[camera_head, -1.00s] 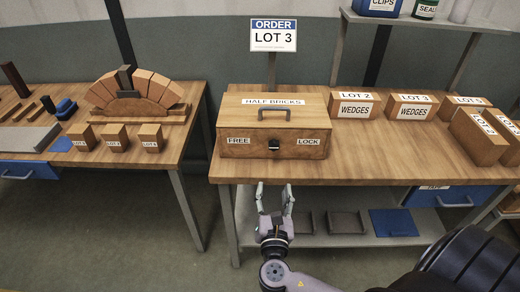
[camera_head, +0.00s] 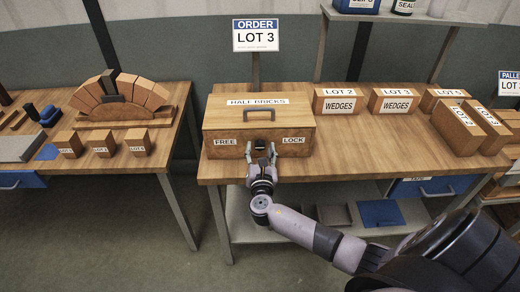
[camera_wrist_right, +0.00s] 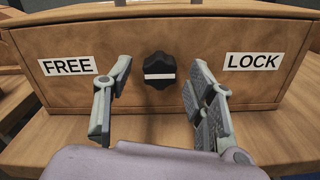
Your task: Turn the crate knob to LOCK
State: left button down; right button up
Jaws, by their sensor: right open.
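The wooden crate (camera_head: 222,127), marked HALF BRICKS, stands shut on the bench. Its front carries a FREE label (camera_wrist_right: 68,65) at left and a LOCK label (camera_wrist_right: 252,61) at right. The black knob (camera_wrist_right: 159,70) sits between them, and its white bar lies level, pointing to neither label clearly. My right gripper (camera_head: 261,152) is open in front of the crate. In the right wrist view its fingers (camera_wrist_right: 160,92) spread left and right of the knob, nearer the camera, with no contact visible. In the head view the gripper partly hides the knob. My left gripper is not in view.
Wedge boxes (camera_head: 338,101) stand to the right of the crate on the bench. An order sign (camera_head: 255,35) reading LOT 3 rises behind it. Another table at left bears a brick arch (camera_head: 120,92) and small blocks. Bare bench top (camera_head: 350,145) lies right of the crate.

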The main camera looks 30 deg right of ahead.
jog(key=shift+c, duration=0.3)
jog(key=c, duration=1.1)
